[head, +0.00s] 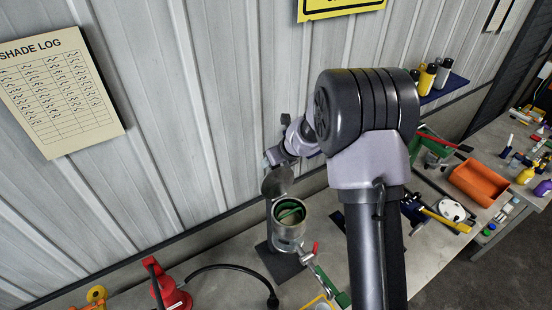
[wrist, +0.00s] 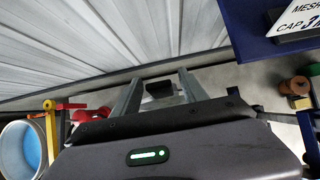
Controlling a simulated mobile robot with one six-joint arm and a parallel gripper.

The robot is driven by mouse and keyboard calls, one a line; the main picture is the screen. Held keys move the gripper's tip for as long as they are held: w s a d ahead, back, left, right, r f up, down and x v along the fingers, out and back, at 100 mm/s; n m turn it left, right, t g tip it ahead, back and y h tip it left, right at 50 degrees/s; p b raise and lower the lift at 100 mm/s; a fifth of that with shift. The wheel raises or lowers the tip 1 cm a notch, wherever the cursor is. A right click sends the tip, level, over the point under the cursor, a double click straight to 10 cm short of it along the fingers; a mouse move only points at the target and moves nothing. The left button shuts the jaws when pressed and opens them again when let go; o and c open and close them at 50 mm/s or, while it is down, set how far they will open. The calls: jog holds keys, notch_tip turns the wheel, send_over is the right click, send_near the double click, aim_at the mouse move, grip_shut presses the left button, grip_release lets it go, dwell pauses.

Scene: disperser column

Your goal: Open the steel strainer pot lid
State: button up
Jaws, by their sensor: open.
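The steel strainer pot (head: 290,232) stands on a dark base on the bench in the head view. Its mouth is uncovered and shows green inside. A round grey lid (head: 278,181) stands raised, tilted up at the pot's back rim. My gripper (head: 273,157) is just above the lid's upper edge, near the wall; I cannot tell whether they touch. In the wrist view my gripper (wrist: 158,88) has its two fingers apart. A small dark block (wrist: 159,89) shows between or beyond them; I cannot tell what it is. The pot is not clearly seen there.
A red can (head: 172,291) with a black hose stands left of the pot. An orange bin (head: 478,182) and tools lie to the right. The corrugated wall (head: 235,90) is close behind the gripper. A blue panel (wrist: 270,30) hangs at the wrist view's upper right.

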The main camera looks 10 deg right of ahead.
jog(key=v, duration=1.7)
jog(key=shift+s, duration=0.2)
